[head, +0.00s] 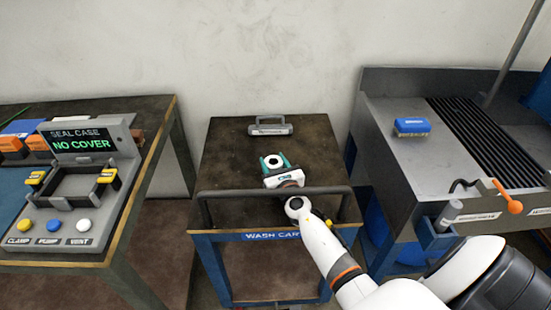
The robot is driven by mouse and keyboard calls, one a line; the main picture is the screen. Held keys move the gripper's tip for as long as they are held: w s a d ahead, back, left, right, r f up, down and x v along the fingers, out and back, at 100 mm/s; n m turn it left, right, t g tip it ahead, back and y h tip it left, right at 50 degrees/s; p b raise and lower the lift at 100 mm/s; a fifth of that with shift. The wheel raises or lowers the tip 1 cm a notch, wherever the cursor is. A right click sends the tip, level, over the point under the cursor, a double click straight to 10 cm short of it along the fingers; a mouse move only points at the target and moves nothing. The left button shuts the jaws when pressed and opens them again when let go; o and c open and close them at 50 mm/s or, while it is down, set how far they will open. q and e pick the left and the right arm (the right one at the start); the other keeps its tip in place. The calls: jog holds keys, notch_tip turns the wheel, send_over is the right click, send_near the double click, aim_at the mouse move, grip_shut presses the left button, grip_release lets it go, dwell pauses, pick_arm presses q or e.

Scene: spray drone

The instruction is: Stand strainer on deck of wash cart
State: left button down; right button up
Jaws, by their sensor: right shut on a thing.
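The wash cart (225,170) stands in the middle of the head view, with a dark brown deck, blue frame and a label on its front. My right gripper (273,163) is over the front middle of the deck, reaching in past the front rail. My left gripper is not in view.
A grey handled piece (270,129) sits at the deck's back edge. A grey rail (235,193) crosses the cart's front. The deck's sides are clear. A bench with a seal case (85,150) is left; a sink unit with a blue brush (412,127) is right.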

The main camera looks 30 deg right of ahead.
jog(key=shift+s+a+r, duration=0.1)
jog(key=shift+s+r, duration=0.05)
jog(key=shift+s, duration=0.15)
jog(key=shift+w+a+f, duration=0.1)
jog(key=shift+a+f, duration=0.15)
jog(key=shift+a, duration=0.05)
jog(key=o, duration=1)
jog(key=shift+w+d, duration=0.1)
jog(key=shift+d, duration=0.05)
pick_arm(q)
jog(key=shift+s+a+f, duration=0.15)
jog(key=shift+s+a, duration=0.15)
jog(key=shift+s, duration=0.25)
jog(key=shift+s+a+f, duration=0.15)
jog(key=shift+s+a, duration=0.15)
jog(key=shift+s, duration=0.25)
pick_arm(e)
jog(key=shift+o, duration=0.2)
jog(key=shift+r, duration=0.1)
jog(key=shift+r, duration=0.15)
jog(key=shift+s, duration=0.35)
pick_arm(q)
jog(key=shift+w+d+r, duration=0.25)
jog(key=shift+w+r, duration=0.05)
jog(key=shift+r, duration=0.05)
pick_arm(e)
jog(key=v, duration=1.1)
jog(key=shift+s, duration=0.2)
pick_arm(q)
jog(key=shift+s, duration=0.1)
